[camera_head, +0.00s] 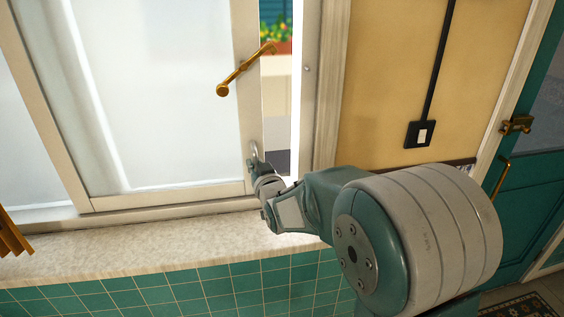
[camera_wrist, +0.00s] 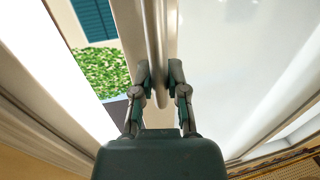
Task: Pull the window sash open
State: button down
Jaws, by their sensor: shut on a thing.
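The window sash (camera_head: 160,100) is a white-framed pane of pale glass that fills the upper left of the head view. It stands partly open, with a narrow gap between its right edge and the window frame (camera_head: 322,90). In the wrist view the sash (camera_wrist: 235,65) lies at right, and a slim pale vertical handle (camera_wrist: 154,40) runs along its edge. My gripper (camera_wrist: 161,82) is shut on the lower part of this handle, one finger on each side. In the head view my gripper (camera_head: 254,155) is at the sash's lower right edge, its fingertips partly hidden.
A brass latch (camera_head: 245,70) sticks out from the sash's right edge above my gripper. The pale stone sill (camera_head: 140,245) runs below, over green tiles (camera_head: 130,292). A light switch (camera_head: 419,134) and a green door (camera_head: 530,190) are at right. Greenery (camera_wrist: 95,68) shows through the gap.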

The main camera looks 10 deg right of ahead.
jog(key=a, duration=3.2)
jog(key=c, duration=0.6)
grip_release()
jog(key=shift+c, duration=0.2)
jog(key=s+d, duration=0.2)
jog(key=s, duration=0.9)
jog(key=shift+s+d, duration=0.15)
jog(key=shift+s, duration=0.25)
